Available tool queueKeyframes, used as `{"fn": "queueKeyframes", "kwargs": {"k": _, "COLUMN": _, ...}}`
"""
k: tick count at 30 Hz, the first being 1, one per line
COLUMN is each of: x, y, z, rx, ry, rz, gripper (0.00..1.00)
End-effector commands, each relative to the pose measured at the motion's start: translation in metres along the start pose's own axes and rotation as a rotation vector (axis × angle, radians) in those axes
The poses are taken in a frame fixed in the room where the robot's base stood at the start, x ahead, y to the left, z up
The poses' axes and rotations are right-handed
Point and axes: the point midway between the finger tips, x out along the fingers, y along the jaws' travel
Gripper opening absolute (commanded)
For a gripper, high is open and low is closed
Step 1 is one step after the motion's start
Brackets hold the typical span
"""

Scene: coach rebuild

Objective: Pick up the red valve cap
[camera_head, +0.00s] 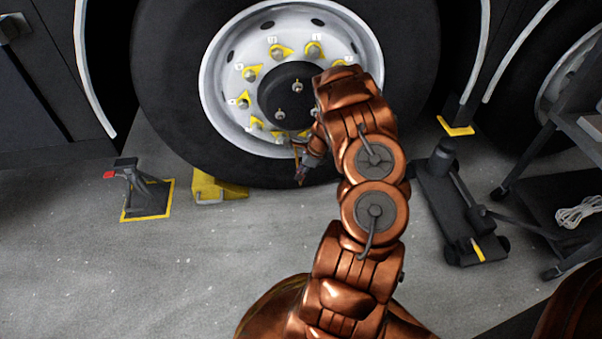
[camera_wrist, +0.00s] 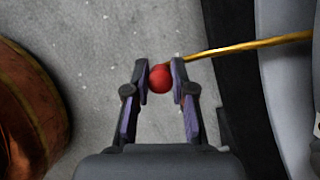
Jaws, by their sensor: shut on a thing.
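The red valve cap (camera_wrist: 160,78) shows as a small round red thing between the fingertips in the wrist view. My gripper (camera_wrist: 160,82) is shut on it, one finger on each side. A thin brass-coloured valve stem (camera_wrist: 245,45) runs from the right and ends beside the right fingertip, close to the cap. I cannot tell whether the cap and stem touch. In the head view my gripper (camera_head: 300,173) is small, in front of the lower part of the tyre, and the cap cannot be made out there.
A large wheel (camera_head: 215,95) with yellow nut pointers stands behind my arm. A yellow chock (camera_head: 218,188) and a stand with a red tip (camera_head: 143,190) are left of the gripper. A floor jack (camera_head: 455,205) and a dark cart (camera_head: 560,165) are at right. Grey floor is clear at front left.

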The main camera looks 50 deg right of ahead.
Motion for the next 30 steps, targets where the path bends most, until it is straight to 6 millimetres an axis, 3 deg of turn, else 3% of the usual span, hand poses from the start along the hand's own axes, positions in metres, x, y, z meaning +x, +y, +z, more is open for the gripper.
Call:
{"fn": "queueKeyframes", "kwargs": {"k": 8, "x": -0.033, "y": 0.001, "z": 0.014, "rx": 0.001, "ry": -0.002, "rz": 0.000, "gripper": 0.06}}
{"fn": "queueKeyframes", "kwargs": {"k": 30, "x": -0.063, "y": 0.104, "z": -0.038, "rx": 0.005, "ry": -0.004, "rz": 0.001, "gripper": 0.06}}
